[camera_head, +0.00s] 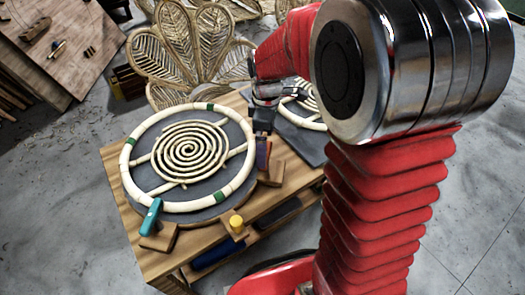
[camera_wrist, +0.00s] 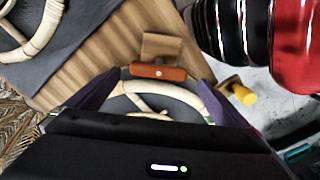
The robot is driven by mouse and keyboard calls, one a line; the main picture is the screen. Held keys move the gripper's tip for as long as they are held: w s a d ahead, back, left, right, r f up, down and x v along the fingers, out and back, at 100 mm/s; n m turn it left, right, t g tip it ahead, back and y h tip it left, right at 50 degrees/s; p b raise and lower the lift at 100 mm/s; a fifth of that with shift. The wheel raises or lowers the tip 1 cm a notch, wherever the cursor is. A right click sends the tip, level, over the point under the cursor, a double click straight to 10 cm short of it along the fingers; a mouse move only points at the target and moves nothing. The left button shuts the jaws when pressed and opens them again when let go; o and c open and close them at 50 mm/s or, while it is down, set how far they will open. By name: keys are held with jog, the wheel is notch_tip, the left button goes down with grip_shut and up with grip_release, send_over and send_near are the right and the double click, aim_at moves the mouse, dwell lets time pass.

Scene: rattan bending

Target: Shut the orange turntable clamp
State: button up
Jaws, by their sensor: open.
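The orange clamp (camera_wrist: 158,72) shows in the wrist view as a short orange bar on a wooden block (camera_wrist: 160,45), at the edge of the dark turntable disc. My gripper (camera_wrist: 160,80) is open, with one purple finger on each side of the clamp in the picture; I cannot tell whether either touches it. In the head view my gripper (camera_head: 262,155) is low at the right rim of the turntable (camera_head: 212,130) and largely hides the clamp. A pale rattan ring with green bands (camera_head: 128,172) and a rattan spiral (camera_head: 190,150) lie on the turntable.
A teal clamp (camera_head: 152,215) stands on a block at the near left of the wooden bench. A yellow knob (camera_head: 236,223) is at the front edge. A second dark board with rattan (camera_head: 300,135) lies right of my gripper. A woven rattan piece (camera_head: 190,45) stands behind.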

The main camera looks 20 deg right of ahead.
jog(key=shift+f, duration=2.25)
jog(key=shift+c, duration=0.6)
